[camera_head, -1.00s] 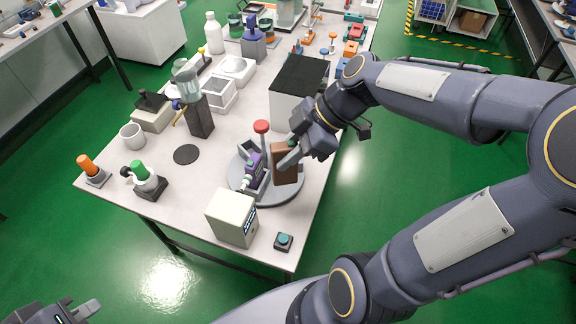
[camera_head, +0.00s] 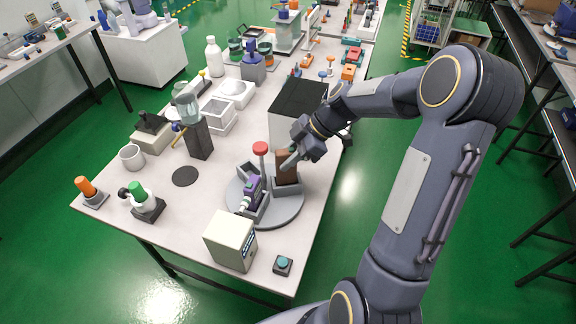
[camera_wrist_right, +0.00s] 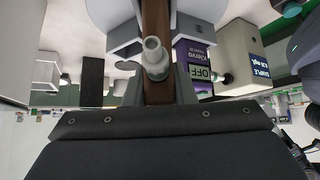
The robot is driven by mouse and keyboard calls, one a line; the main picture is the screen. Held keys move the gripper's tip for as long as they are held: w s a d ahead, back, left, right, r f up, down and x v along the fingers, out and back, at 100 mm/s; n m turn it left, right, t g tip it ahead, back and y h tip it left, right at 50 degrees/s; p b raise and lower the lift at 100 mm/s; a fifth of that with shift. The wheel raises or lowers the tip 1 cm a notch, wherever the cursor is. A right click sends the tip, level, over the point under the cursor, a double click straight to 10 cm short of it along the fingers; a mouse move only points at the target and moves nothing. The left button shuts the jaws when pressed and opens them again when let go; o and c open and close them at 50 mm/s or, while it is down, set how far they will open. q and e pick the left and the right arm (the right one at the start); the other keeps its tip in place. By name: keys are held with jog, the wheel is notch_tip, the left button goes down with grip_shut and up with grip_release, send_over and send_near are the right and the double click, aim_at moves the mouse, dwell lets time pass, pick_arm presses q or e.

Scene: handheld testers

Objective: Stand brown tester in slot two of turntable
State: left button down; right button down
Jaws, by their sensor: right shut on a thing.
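The brown tester (camera_head: 284,167) stands roughly upright on the right side of the round grey turntable (camera_head: 281,211), its lower part behind the wall of a grey slot (camera_head: 287,188). My right gripper (camera_head: 290,157) is shut on its upper part. In the right wrist view the brown tester (camera_wrist_right: 156,24) is between my fingers (camera_wrist_right: 158,92), grey slot walls on both sides and its pale nozzle towards me. Whether it touches the slot floor is hidden. A purple tester (camera_head: 254,187) sits in another slot to its left. My left gripper is out of view.
A red-topped post (camera_head: 260,149) rises from the turntable beside the brown tester. A cream box (camera_head: 230,241) and a teal button (camera_head: 283,264) stand in front. A black-topped box (camera_head: 299,97) stands behind. A dark round pad (camera_head: 185,176) lies left.

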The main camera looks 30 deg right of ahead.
notch_tip(320, 180, down, 3)
jog(key=shift+f+b, duration=0.1)
jog(key=shift+b, duration=0.6)
jog(key=shift+f, duration=0.2)
jog(key=c, duration=1.2)
grip_release()
jog(key=shift+r, duration=0.1)
